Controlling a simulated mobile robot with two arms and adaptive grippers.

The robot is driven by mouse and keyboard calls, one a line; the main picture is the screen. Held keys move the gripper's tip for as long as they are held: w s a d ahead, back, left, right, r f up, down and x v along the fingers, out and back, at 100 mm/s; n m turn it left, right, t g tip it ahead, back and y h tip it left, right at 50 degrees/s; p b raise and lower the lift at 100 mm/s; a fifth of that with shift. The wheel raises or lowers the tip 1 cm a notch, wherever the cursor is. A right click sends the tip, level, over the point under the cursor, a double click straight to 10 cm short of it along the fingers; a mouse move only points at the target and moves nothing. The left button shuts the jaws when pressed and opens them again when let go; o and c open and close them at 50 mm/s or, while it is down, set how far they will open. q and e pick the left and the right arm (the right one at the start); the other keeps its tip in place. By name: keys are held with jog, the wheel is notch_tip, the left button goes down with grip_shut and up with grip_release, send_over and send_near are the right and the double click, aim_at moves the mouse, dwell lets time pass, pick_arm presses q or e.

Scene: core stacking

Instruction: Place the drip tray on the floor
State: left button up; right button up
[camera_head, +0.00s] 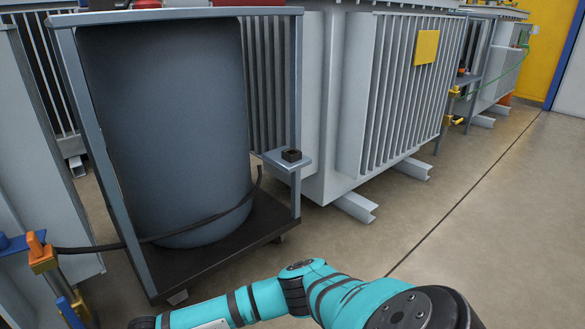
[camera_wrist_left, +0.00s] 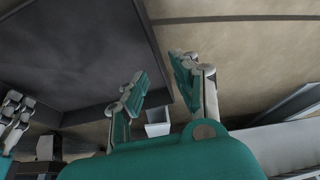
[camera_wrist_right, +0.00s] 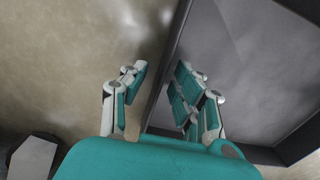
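The drip tray is a dark grey, shallow, rimmed tray; its bare inside fills the upper left of the left wrist view (camera_wrist_left: 75,55) and the right of the right wrist view (camera_wrist_right: 255,70). My left gripper (camera_wrist_left: 160,68) is open, with one finger over the tray's inside and the other outside, its rim running between them. My right gripper (camera_wrist_right: 160,68) is open in the same way around another stretch of rim. Gaps show between the fingers and the rim in both views. I cannot tell whether the tray is raised. The head view shows neither gripper nor the tray.
In the head view, a wheeled frame (camera_head: 147,270) carries a large dark cylinder (camera_head: 170,120) with a black hose. A grey finned transformer (camera_head: 400,90) stands behind it on rails. Concrete floor (camera_head: 480,210) is clear at the right. My turquoise arm crosses the bottom.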

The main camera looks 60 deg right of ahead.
pick_arm(q)
jog(key=v, duration=0.6)
jog(key=shift+s, duration=0.1)
pick_arm(e)
jog(key=shift+r, duration=0.25)
pick_arm(q)
jog(key=shift+s+r, duration=0.15)
jog(key=shift+r, duration=0.35)
pick_arm(e)
notch_tip(320, 180, up, 12)
jog(key=shift+f, duration=0.25)
